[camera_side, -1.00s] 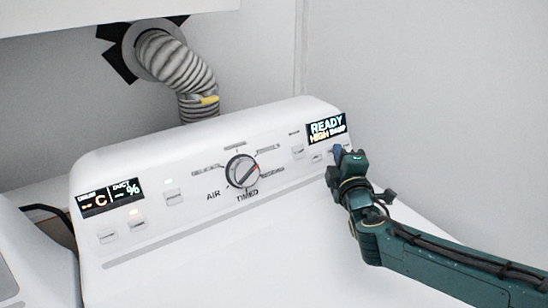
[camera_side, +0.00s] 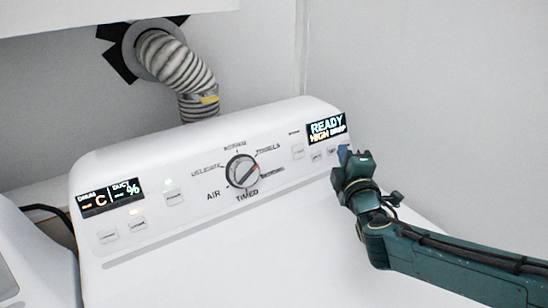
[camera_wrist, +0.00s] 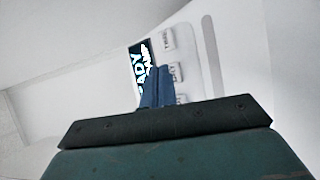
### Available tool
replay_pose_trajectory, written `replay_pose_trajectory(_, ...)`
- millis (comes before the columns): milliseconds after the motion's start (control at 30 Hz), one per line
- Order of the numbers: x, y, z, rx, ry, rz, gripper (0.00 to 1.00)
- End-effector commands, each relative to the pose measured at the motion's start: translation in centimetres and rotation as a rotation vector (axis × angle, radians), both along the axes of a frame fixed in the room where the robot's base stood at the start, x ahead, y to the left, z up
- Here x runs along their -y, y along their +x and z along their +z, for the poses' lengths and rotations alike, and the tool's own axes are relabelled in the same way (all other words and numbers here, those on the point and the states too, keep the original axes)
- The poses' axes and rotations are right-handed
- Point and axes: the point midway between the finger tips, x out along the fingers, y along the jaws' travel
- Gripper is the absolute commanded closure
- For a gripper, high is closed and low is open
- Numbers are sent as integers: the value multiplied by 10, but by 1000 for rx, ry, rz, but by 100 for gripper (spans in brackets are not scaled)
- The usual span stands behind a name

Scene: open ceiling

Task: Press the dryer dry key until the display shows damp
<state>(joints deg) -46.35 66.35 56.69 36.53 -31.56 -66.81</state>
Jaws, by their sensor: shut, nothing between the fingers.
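The dryer's right display (camera_side: 326,128) is lit and reads READY on top, with HIGH and a second small word below. That second word is too blurred to read surely. The display also shows in the wrist view (camera_wrist: 140,72), partly covered by my fingers. Small white keys sit below the display. The key labelled DRY (camera_wrist: 176,72) appears just right of my fingertips in the wrist view. My gripper (camera_side: 343,155) is shut and empty, its blue fingertips close to the rightmost key (camera_side: 332,151). They look slightly apart from the panel, but contact is hard to judge.
A dial (camera_side: 242,171) sits mid-panel, with a second lit display (camera_side: 110,197) and more keys at the left. A ribbed duct (camera_side: 176,67) rises behind the dryer. The white dryer top (camera_side: 215,262) before the panel is clear. A wall stands close behind on the right.

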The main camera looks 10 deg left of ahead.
Motion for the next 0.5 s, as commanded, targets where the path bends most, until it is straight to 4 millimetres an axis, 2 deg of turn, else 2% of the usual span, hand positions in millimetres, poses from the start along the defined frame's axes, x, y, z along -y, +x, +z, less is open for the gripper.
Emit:
replay_pose_trajectory(267,2,-2,2,1,1,0,100)
replay_pose_trajectory(500,12,-12,7,0,0,0,100)
